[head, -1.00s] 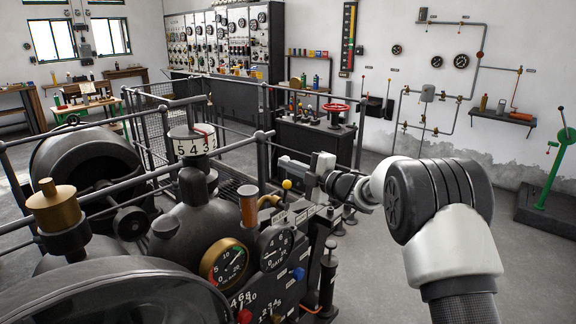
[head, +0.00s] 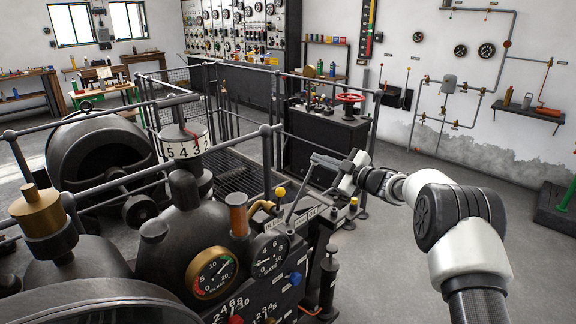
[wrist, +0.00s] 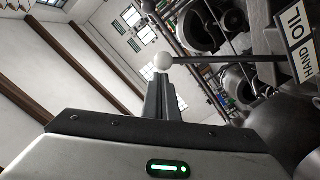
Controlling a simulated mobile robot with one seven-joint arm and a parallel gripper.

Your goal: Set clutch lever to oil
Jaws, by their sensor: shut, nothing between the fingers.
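In the wrist view a lever with a pale round knob (wrist: 163,62) and a dark rod runs to the right toward a plate reading HAND and OIL (wrist: 298,35). I take this lever to be the clutch lever. My gripper (wrist: 160,88) is shut and empty, its fingertips just below the knob in the picture; I cannot tell whether they touch it. In the head view my gripper (head: 318,160) is above the panel beside the machine, near the top of a slanted grey rod (head: 297,203). The lever's knob is not clear there.
A yellow knob (head: 281,192) stands left of the rod, and another yellow knob (head: 354,200) stands right of it. A pressure gauge (head: 212,273) is on the machine front. Railings (head: 265,160) run behind. A red handwheel (head: 350,98) tops a cabinet. Open floor lies to the right.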

